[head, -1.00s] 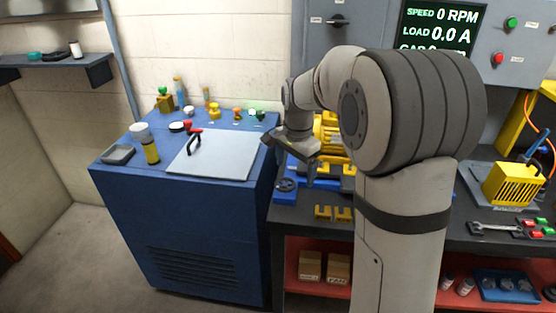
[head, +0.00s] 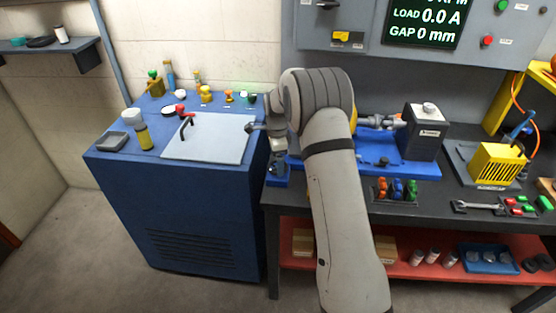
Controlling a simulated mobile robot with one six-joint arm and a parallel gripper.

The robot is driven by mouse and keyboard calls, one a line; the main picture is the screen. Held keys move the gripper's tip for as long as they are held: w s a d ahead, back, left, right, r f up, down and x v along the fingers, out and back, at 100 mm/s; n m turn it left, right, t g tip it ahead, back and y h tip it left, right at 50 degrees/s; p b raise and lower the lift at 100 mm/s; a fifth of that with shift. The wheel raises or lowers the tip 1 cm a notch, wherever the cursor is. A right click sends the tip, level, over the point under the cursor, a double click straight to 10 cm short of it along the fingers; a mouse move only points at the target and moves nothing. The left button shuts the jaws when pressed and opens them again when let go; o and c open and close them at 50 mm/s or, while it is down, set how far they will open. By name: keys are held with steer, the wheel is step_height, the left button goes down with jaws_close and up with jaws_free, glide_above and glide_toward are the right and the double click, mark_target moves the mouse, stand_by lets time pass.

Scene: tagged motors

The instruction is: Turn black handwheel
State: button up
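The blue block (head: 279,181) that carries the black handwheel is at the left end of the bench, beside the blue cabinet. My gripper (head: 275,165) points down right over this block. The handwheel is mostly hidden behind my gripper and wrist, and only small dark parts show there. I cannot tell whether my fingers touch the wheel or whether they are open or shut.
The blue cabinet (head: 190,210) with a pale plate (head: 210,138), a red-knobbed black lever (head: 184,120) and several small bottles stands left. A blue motor base (head: 400,165) and coloured parts (head: 397,189) lie right of my arm. The control panel (head: 345,20) hangs behind.

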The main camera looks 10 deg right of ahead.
steer(key=shift+f, duration=0.8)
steer(key=shift+c, duration=0.6)
steer(key=c, duration=0.8)
steer(key=shift+c, duration=0.2)
steer(key=shift+n, duration=0.3)
